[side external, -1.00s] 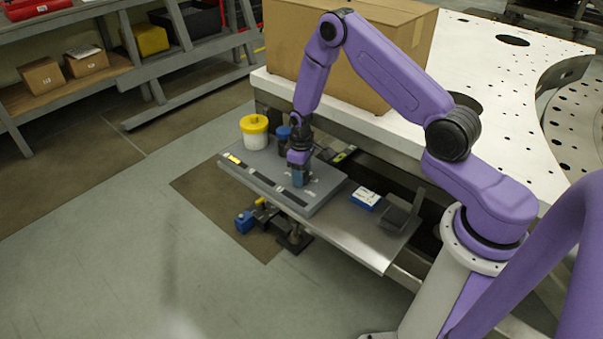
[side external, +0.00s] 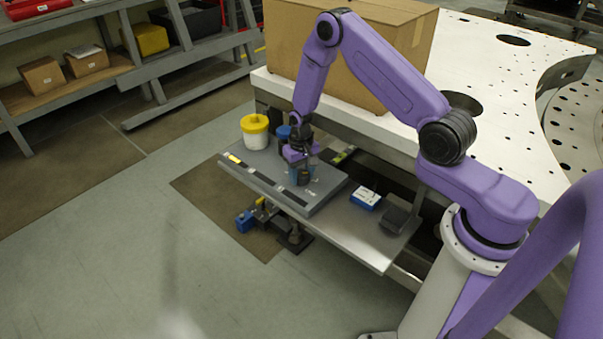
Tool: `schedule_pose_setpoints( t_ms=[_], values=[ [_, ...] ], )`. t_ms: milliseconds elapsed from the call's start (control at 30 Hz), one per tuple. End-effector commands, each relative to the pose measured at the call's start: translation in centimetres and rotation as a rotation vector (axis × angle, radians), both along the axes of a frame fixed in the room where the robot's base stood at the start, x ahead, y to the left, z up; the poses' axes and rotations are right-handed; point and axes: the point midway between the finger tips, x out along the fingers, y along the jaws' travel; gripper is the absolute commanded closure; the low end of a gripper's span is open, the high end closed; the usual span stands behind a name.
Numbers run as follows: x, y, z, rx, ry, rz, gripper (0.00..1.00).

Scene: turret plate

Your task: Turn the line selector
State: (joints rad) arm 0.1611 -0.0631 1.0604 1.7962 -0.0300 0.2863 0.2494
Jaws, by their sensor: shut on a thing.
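A flat grey panel (side external: 318,200) lies on the metal shelf, with a yellow and black strip and small pale marks on top. A small blue selector knob (side external: 293,173) stands on the panel. My gripper (side external: 302,178) points down from above and is shut on this knob. The fingers and wrist hide much of it, so its exact setting cannot be read.
A white tub with a yellow lid (side external: 255,132) and a dark blue-topped item (side external: 283,132) stand behind the panel. A blue and white box (side external: 365,198) and a dark grey case (side external: 396,215) lie to the right. A large cardboard box (side external: 290,45) stands behind.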

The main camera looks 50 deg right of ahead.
Motion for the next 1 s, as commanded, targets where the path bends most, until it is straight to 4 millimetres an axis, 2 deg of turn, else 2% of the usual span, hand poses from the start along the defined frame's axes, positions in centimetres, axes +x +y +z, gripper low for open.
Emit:
schedule_pose_setpoints(
  t_ms=[467, 500, 567, 867, 1000],
  values=[
    [-0.12, 0.02, -0.06, 0.000, 0.004, -0.015, 0.82],
    [-0.13, 0.01, -0.06, 0.000, 0.004, -0.015, 0.42],
    [-0.12, 0.02, -0.05, 0.000, 0.004, -0.014, 0.26],
    [-0.03, 0.01, 0.05, 0.000, 0.001, -0.012, 0.26],
    [0.05, 0.01, 0.90, 0.000, -0.001, -0.012, 0.26]
  ],
)
